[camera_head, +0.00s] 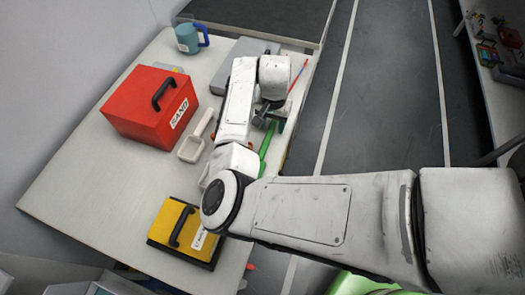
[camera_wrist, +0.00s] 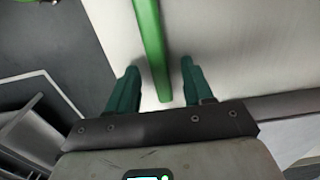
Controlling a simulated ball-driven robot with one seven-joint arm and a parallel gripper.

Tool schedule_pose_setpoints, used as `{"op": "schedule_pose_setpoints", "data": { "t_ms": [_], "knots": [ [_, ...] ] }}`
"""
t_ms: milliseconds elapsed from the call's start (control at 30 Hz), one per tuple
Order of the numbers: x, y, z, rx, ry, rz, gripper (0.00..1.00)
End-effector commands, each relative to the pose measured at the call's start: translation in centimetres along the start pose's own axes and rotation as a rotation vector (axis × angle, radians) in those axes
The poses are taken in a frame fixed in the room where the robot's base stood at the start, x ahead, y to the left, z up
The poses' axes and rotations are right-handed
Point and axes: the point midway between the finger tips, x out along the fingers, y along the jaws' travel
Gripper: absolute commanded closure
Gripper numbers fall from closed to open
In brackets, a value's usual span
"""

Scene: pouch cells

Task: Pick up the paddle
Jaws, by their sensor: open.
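A green bar, which looks like the paddle's handle (camera_head: 266,143), lies near the right edge of the table in the head view, partly hidden by my arm. My gripper (camera_head: 271,122) is over its far end. In the wrist view the green handle (camera_wrist: 151,45) runs down between the two dark green fingers of my gripper (camera_wrist: 160,66). The fingers are open, with a gap on each side of the handle. I cannot tell how far the fingertips are above the table. The rest of the paddle is hidden or out of view.
On the table (camera_head: 110,190) stand a red SAND box (camera_head: 140,115), a white scoop (camera_head: 194,143), a yellow block with a black handle (camera_head: 170,225) and a blue mug (camera_head: 187,39). A grey case (camera_head: 238,50) and a thin red-blue stick (camera_head: 299,75) lie near my gripper.

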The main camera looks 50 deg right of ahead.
Motion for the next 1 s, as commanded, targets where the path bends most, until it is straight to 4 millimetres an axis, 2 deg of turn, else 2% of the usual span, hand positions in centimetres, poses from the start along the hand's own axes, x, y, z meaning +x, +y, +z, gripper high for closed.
{"op": "schedule_pose_setpoints", "data": {
  "t_ms": [533,1000],
  "knots": [
    [0.37,0.00,-0.01,0.000,0.000,0.000,0.49],
    [0.37,0.00,0.00,0.000,0.000,0.000,0.93]
  ]
}}
